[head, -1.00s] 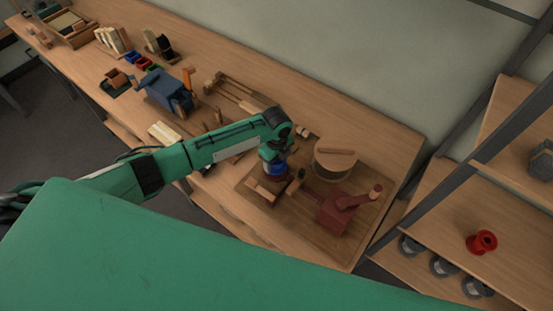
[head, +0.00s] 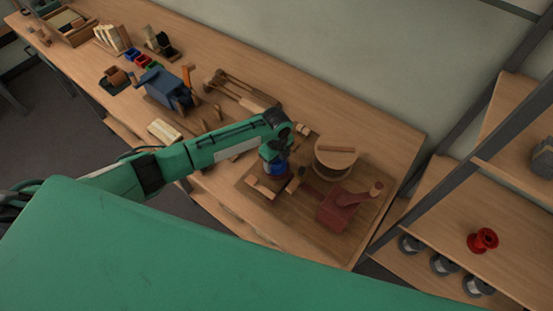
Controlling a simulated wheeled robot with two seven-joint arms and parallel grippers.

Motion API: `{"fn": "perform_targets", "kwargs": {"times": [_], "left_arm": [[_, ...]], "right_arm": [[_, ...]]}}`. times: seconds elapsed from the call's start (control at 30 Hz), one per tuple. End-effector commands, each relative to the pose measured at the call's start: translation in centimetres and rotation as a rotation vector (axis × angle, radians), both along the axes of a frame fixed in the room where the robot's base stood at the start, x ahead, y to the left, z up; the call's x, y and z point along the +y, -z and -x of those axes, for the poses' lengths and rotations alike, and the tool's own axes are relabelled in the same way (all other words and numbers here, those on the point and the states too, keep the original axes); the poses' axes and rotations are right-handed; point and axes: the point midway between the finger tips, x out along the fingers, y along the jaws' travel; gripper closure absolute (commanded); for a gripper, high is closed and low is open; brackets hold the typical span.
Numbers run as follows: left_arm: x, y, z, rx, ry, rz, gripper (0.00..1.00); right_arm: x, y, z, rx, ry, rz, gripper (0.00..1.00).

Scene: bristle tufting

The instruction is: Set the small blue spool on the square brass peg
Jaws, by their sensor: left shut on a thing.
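My left arm reaches in from the left over the bench, with its gripper (head: 273,178) low at the left part of a dark wooden board. The gripper is shut on the small blue spool (head: 275,168), of which only a little blue shows under the wrist. I cannot make out the square brass peg; the gripper and wrist may hide it. Whether the spool touches anything below it cannot be told. My right gripper is not in view.
On the board (head: 308,238) stand a dark red device (head: 338,210) and a round wooden drum (head: 334,160). A blue machine (head: 165,88) stands farther left on the bench. A shelf at right holds a red spool (head: 482,241) and several grey spools (head: 443,265).

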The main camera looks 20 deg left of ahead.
Motion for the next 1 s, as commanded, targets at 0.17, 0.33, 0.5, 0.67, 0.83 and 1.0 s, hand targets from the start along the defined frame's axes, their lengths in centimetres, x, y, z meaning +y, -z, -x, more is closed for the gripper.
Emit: {"fn": "perform_targets", "kwargs": {"times": [0.17, 0.33, 0.5, 0.67, 0.83, 1.0], "left_arm": [[0.0, 0.1, 0.0, 0.000, 0.000, 0.000, 0.60], [0.0, 0.4, 0.0, 0.000, 0.000, 0.000, 0.60], [0.0, 0.5, 0.0, -0.001, 0.000, 0.000, 0.20], [0.0, 0.5, 0.0, -0.001, 0.000, 0.000, 0.10], [0.0, 0.5, 0.0, 0.000, 0.000, 0.000, 0.10], [0.0, -0.7, -0.1, -0.004, 0.000, 0.002, 0.10]], "right_arm": [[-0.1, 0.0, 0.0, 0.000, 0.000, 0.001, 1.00], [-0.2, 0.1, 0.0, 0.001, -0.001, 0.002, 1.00], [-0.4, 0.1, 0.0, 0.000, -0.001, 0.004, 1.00], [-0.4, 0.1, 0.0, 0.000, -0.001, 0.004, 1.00], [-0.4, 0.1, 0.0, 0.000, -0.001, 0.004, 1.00], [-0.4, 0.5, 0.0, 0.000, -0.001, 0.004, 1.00]]}}
